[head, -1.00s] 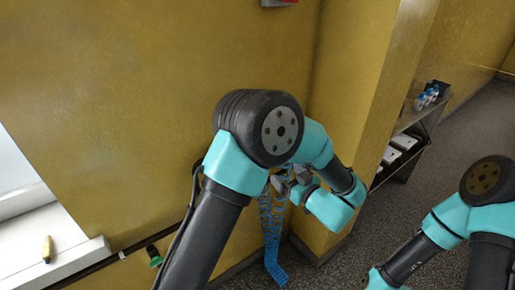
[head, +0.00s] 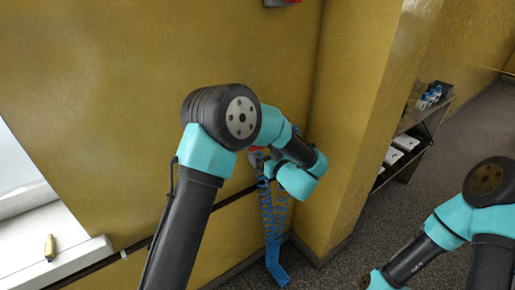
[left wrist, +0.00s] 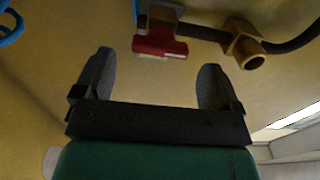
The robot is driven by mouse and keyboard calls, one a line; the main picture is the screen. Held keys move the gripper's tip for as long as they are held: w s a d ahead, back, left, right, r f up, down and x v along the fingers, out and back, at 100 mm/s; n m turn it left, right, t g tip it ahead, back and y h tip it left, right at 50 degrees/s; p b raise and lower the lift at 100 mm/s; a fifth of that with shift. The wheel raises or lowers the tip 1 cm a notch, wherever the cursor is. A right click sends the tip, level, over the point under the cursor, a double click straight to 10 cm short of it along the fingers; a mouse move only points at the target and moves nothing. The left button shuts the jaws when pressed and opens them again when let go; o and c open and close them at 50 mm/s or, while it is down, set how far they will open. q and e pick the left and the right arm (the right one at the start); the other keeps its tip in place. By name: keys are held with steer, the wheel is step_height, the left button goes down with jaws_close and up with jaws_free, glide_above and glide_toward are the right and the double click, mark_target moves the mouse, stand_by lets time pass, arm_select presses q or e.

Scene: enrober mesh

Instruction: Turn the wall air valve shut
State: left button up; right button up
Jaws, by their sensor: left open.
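The air valve's red handle (left wrist: 160,43) shows at the top of the left wrist view, on dark and brass fittings against the yellow wall. A brass fitting (left wrist: 244,46) with a black hose is to its right. My left gripper (left wrist: 153,80) is open and empty, its two fingers apart below the handle, which lies between them in the picture. I cannot tell how far the fingers are from it. In the head view my left gripper (head: 257,160) is at the wall, partly covered by my arm, and the valve is mostly hidden there. My right gripper is out of view.
A blue coiled hose (head: 274,215) hangs below my left gripper. A dark rail (head: 232,200) runs along the wall. A wall corner juts out at right, with a shelf (head: 412,145) beyond it. A small brass piece (head: 50,248) stands on the white ledge (head: 85,255) at left.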

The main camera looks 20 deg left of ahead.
mark_target(259, 149)
arm_select(q)
steer(key=shift+x, duration=2.1)
steer(key=shift+c, duration=0.2)
steer(key=shift+d, duration=0.1)
steer(key=c, duration=0.9)
